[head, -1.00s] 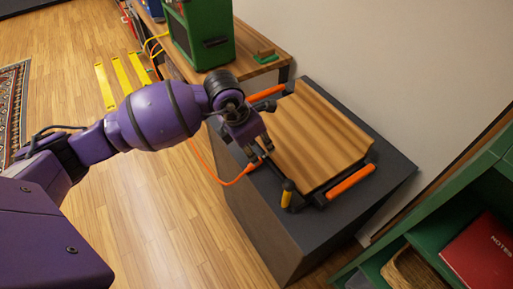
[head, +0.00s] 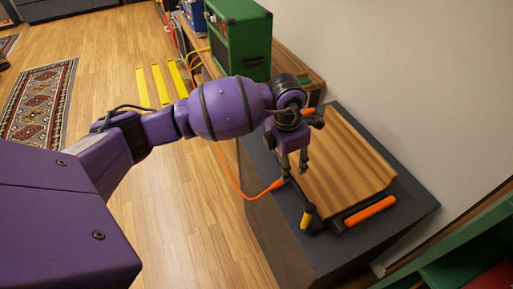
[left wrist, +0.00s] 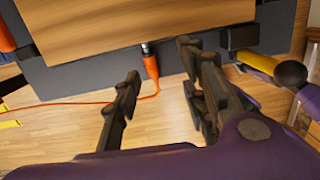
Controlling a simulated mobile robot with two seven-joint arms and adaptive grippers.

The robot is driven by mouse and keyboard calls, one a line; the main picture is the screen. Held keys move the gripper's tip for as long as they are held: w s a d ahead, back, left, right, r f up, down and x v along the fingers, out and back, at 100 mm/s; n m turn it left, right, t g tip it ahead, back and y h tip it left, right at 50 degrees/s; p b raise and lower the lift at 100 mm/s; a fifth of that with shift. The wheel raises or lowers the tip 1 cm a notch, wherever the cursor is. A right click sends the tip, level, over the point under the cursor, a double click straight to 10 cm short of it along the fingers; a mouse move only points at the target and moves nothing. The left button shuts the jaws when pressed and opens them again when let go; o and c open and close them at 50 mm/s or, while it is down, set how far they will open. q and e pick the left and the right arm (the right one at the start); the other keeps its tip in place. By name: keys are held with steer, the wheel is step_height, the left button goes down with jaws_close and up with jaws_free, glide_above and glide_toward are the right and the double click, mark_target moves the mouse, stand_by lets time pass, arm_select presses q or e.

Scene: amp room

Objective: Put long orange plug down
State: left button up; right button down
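The long orange plug (head: 277,184) lies at the near left edge of the dark box top, beside the wooden board (head: 345,165). In the left wrist view the plug (left wrist: 151,66) has its metal tip toward the board and its orange cable trailing left. My left gripper (head: 294,170) is close to the plug. In the left wrist view the gripper (left wrist: 158,62) is open, its fingers apart. The plug shows between and beyond the fingertips, with nothing held. Whether the metal tip touches the board is unclear. My right gripper is not in view.
The dark box (head: 405,222) carries the board, with orange handles (head: 370,210) and a yellow-and-black handle (head: 308,214) along its sides. A green amp (head: 240,40) stands on the bench behind. Green shelving (head: 460,262) is at the lower right. Floor is open at left.

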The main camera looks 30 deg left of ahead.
mark_target(278, 182)
arm_select(q)
steer(key=a+f, duration=0.1)
steer(key=a+f+y, duration=0.1)
steer(key=f, duration=0.1)
steer(key=shift+a+f+g, duration=0.1)
steer(key=shift+f+g, duration=0.05)
steer(key=shift+g, duration=0.15)
step_height(278, 182, down, 7)
steer(key=shift+s+a+f, duration=0.1)
steer(key=shift+a+f, duration=0.05)
steer(key=shift+f, duration=0.05)
jaws_close()
